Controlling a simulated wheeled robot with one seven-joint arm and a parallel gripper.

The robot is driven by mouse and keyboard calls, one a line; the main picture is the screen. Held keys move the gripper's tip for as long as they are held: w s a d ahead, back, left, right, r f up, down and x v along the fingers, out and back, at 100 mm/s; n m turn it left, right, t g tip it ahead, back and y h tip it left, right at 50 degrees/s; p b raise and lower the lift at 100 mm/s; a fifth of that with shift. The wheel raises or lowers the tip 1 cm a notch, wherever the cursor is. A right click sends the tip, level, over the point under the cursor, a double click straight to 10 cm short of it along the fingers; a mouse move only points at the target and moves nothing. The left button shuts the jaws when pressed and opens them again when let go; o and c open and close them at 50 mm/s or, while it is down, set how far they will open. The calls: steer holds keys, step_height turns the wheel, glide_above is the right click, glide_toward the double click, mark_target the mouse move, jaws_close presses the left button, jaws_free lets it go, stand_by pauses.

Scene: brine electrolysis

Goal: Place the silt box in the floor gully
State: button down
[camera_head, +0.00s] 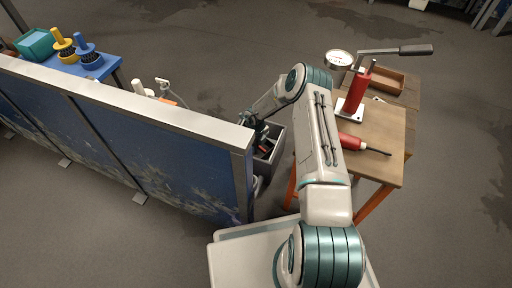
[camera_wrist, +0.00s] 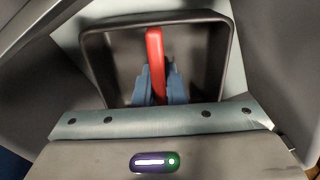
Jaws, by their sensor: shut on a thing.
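The silt box appears as a dark open box with rounded corners (camera_wrist: 212,62) and a red handle bar (camera_wrist: 155,48) in the wrist view. My gripper (camera_wrist: 158,72) has its two blue-grey fingers on either side of the red bar and is shut on it. In the head view a grey open box (camera_head: 277,148) shows just past the end of the blue partition, with my gripper (camera_head: 263,143) down at it and a bit of red inside. My gripper and arm cover part of it. I cannot make out the floor gully or whether the box touches the floor.
A blue partition (camera_head: 165,150) with a pale top rail stands close left of the box. A wooden workbench (camera_head: 385,145) with a red press (camera_head: 355,92), a gauge (camera_head: 338,60) and a red tool (camera_head: 350,141) stands right. A blue table (camera_head: 105,72) stands behind the partition.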

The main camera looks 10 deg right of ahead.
steer(key=shift+f, duration=0.15)
steer(key=c, duration=1.5)
jaws_free()
step_height(320, 180, up, 12)
steer(key=p, duration=0.5)
steer(key=shift+r+p, duration=0.2)
steer(key=shift+p, duration=0.1)
